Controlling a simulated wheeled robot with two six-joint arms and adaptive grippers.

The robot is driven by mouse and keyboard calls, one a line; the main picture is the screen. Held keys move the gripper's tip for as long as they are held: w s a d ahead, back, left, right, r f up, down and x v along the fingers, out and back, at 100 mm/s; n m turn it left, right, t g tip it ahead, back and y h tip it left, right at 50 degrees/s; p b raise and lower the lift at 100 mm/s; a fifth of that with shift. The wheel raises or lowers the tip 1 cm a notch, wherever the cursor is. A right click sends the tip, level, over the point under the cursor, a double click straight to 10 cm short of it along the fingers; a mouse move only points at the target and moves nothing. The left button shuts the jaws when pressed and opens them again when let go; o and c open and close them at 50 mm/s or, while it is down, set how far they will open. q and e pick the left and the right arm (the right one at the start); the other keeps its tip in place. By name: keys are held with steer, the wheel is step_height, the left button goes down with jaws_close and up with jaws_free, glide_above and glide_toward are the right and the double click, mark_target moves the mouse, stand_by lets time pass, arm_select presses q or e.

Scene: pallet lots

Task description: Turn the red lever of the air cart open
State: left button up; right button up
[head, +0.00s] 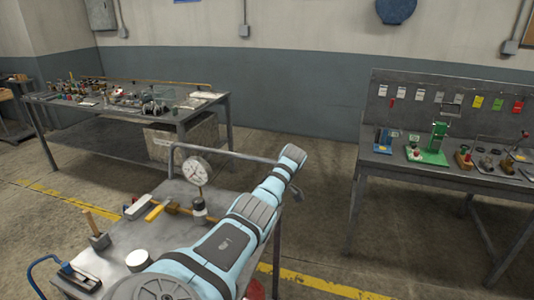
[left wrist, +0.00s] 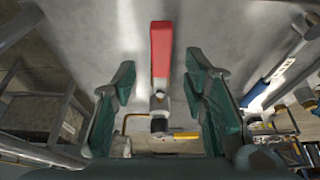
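In the left wrist view, the red lever (left wrist: 161,50) is a flat bar, lengthwise in the picture, with its lower end at a metal and dark valve fitting (left wrist: 159,112). My left gripper (left wrist: 160,84) is open, with one dark green finger on each side of the lever's line and a gap to both. No contact shows, and I cannot tell how deep the lever is between the fingers. In the head view, my light blue arm reaches across the metal cart (head: 228,181) and hides the lever; the gripper is barely visible there. My right gripper is in neither view.
The cart top holds a round gauge (head: 196,170), a yellow-handled tool (head: 158,210), a hammer (head: 97,232) and a white round lid (head: 138,260). A cluttered workbench (head: 228,108) stands back left. A bench with a pegboard (head: 430,87) stands right. Floor between is clear.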

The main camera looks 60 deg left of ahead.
arm_select(q)
steer(key=v, duration=0.7)
steer(key=shift+r, duration=0.3)
